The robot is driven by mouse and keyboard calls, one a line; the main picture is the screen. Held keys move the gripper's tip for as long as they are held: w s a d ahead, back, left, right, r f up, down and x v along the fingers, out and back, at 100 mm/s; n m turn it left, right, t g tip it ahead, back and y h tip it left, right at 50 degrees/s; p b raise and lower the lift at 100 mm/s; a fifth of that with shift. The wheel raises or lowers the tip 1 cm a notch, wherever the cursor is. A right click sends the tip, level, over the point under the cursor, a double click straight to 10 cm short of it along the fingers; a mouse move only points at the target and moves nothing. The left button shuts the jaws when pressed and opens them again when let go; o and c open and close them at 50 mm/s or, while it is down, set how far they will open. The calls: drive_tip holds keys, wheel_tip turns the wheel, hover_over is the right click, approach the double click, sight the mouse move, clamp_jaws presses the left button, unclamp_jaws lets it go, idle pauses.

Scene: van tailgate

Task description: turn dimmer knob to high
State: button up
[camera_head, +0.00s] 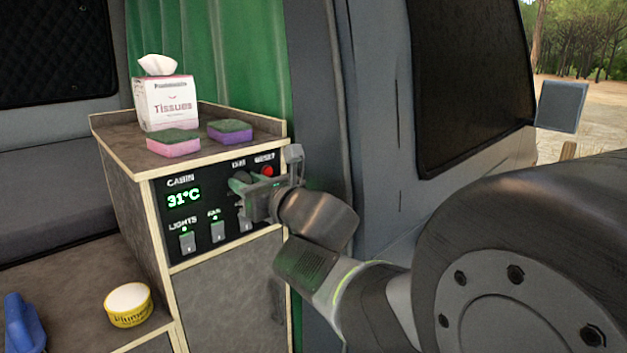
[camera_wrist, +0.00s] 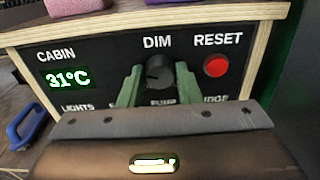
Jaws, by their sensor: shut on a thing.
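The dimmer knob (camera_wrist: 159,72) is a round dark knob under the DIM label on the black control panel (camera_wrist: 110,62). In the wrist view my gripper (camera_wrist: 158,80) has one green finger on each side of the knob, shut on it. In the head view my gripper (camera_head: 245,184) reaches the panel (camera_head: 208,226) from the right and hides the knob. I cannot make out which way the knob points.
A red RESET button (camera_wrist: 216,66) is close to the right of the knob. The CABIN display (camera_head: 184,197) reads 31°C, with switches (camera_head: 187,241) below. A tissue box (camera_head: 166,103) and two sponges (camera_head: 174,143) stand on top. A yellow tub (camera_head: 128,306) is at lower left.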

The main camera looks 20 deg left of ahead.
drive_tip(key=shift+d+r, duration=0.1)
drive_tip(key=shift+d, duration=0.15)
drive_tip(key=shift+c, duration=0.2)
drive_tip(key=shift+s+r, duration=0.1)
drive_tip(key=shift+m, duration=0.3)
